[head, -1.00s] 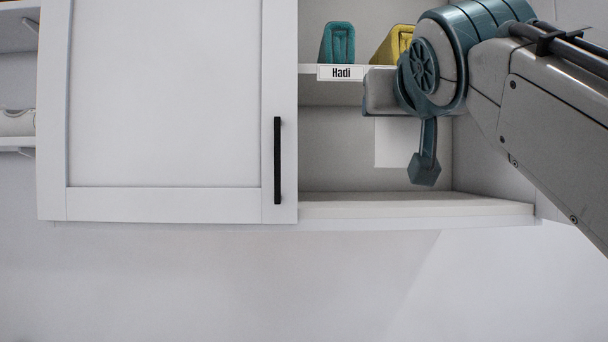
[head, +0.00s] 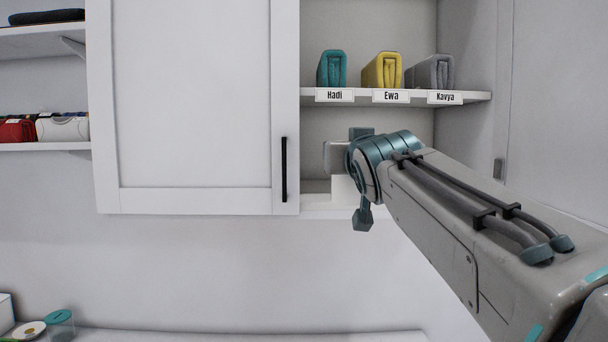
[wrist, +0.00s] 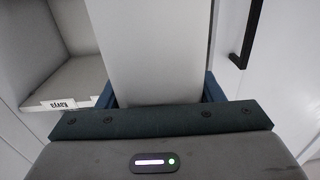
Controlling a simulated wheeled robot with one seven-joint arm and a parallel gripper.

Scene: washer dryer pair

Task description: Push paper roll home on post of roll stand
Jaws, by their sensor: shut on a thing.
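In the wrist view my gripper (wrist: 158,95) has a blue finger on each side of a broad, plain white-grey thing, which I take to be the paper roll (wrist: 155,55). The gripper is shut on it, and it extends beyond the fingers. In the head view my gripper (head: 345,160) is at the open cupboard's lower compartment, seen from behind and mostly hidden by my arm. A white piece (head: 343,190) shows just below it; I cannot tell if this is the roll. I cannot make out the roll stand or its post in either view.
Left of my gripper is a closed white cupboard door (head: 195,100) with a black handle (head: 284,168). Above it, a shelf (head: 470,96) carries teal, yellow and grey folded cloths with name labels. A jar (head: 60,325) stands low at far left.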

